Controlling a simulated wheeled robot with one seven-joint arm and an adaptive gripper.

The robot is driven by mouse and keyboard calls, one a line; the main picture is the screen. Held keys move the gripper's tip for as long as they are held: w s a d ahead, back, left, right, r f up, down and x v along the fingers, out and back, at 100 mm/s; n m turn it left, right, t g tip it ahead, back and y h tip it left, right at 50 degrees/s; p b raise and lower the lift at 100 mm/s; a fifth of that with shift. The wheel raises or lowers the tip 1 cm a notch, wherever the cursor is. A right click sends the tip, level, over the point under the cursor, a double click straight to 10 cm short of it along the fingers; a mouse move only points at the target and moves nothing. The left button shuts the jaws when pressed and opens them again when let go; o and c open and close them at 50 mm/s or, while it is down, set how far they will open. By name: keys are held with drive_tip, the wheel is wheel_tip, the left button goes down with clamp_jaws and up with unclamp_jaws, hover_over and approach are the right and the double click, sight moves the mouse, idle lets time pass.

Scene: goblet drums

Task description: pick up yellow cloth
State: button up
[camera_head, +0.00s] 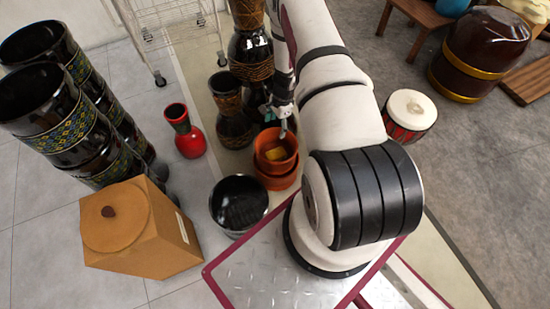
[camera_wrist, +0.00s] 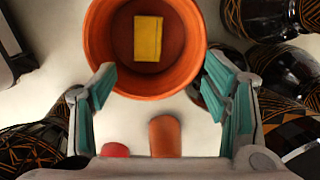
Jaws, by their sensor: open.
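The yellow cloth (camera_wrist: 148,38) is a small folded rectangle lying inside an orange-brown pot (camera_wrist: 101,62) in the wrist view. In the head view the cloth (camera_head: 275,154) shows as a yellow patch inside the upper orange pot (camera_head: 276,166). My gripper (camera_wrist: 163,88) is open and empty, with teal pads on both fingers. Its fingertips are near the pot's near rim, and the cloth lies beyond them in the picture. In the head view my gripper (camera_head: 279,116) is just behind the pot. I cannot tell its exact height above the rim.
Dark patterned goblet drums (camera_head: 234,120) stand close behind and left of the pot. A black bowl-like vessel (camera_head: 239,200) is in front left. A red vase (camera_head: 186,133), a tan box (camera_head: 142,228) and a red-and-white drum (camera_head: 409,113) stand farther out.

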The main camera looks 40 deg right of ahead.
approach(276, 154)
drive_tip(key=f+b, duration=0.1)
drive_tip(key=f, duration=0.1)
drive_tip(key=f+b, duration=0.1)
drive_tip(key=shift+w+f+m+b, duration=0.25)
drive_tip(key=shift+f+m+b, duration=0.1)
drive_tip(key=shift+f+m, duration=0.05)
drive_tip(key=shift+a+f+b, duration=0.15)
drive_tip(key=shift+f+b, duration=0.25)
drive_tip(key=shift+f, duration=0.6)
drive_tip(key=shift+a+f+b, duration=0.2)
drive_tip(key=shift+f+b, duration=0.15)
drive_tip(key=shift+f, duration=0.65)
drive_tip(key=shift+a+f+b, duration=0.15)
drive_tip(key=shift+f+b, duration=0.25)
drive_tip(key=shift+f, duration=0.6)
drive_tip(key=c, duration=1.3)
drive_tip(key=shift+c, duration=0.2)
drive_tip(key=shift+r, duration=0.15)
wheel_tip(276, 154, up, 10)
drive_tip(key=p, duration=0.3)
